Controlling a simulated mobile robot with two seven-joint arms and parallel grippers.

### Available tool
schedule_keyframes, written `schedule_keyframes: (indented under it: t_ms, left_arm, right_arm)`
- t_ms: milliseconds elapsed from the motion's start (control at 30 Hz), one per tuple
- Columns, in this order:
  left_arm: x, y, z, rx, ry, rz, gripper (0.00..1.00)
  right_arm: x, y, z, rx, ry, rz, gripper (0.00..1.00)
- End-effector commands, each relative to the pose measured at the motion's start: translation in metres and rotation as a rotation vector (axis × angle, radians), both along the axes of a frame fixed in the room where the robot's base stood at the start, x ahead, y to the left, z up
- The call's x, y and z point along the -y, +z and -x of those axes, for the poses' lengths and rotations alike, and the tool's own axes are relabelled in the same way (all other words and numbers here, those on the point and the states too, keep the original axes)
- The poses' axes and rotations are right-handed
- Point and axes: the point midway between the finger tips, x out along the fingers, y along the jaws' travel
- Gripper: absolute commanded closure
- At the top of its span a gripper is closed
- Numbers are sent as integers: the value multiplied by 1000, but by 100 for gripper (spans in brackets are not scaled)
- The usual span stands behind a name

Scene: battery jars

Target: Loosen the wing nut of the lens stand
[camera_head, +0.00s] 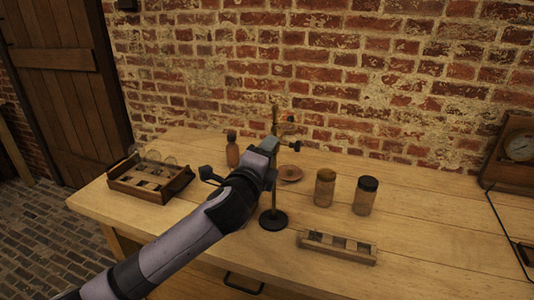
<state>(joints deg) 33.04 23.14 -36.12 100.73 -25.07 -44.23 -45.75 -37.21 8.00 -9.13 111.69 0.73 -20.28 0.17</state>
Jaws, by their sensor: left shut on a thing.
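The lens stand is a thin brass upright rod (274,118) on a round dark base (273,220) on the wooden bench. Small dark fittings (290,119) stick out to the right near its top, and another knob-like fitting (295,145) shows lower down. My left gripper (271,148) is at the rod at about the height of the lower fitting. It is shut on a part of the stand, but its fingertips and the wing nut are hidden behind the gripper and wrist. The stand is upright. My right gripper is out of view.
A wooden tray with glass discs (180,188) is at the left. A reddish bottle (232,152), a copper-coloured dish (290,173) and two jars (325,186) (365,195) stand around the stand. A slotted rack (310,240) lies in front. A wooden gauge box (513,150) is far right.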

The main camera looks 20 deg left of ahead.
Motion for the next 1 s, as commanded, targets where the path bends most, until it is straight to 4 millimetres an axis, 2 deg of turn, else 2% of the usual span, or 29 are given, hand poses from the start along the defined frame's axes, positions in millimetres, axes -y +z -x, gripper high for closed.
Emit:
schedule_keyframes:
  t_ms: [600,1000]
  left_arm:
    - [-1,0,0,-20,3,581,86]
    - [-1,0,0,-29,3,851,86]
  right_arm:
    - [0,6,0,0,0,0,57]
    - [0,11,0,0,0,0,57]
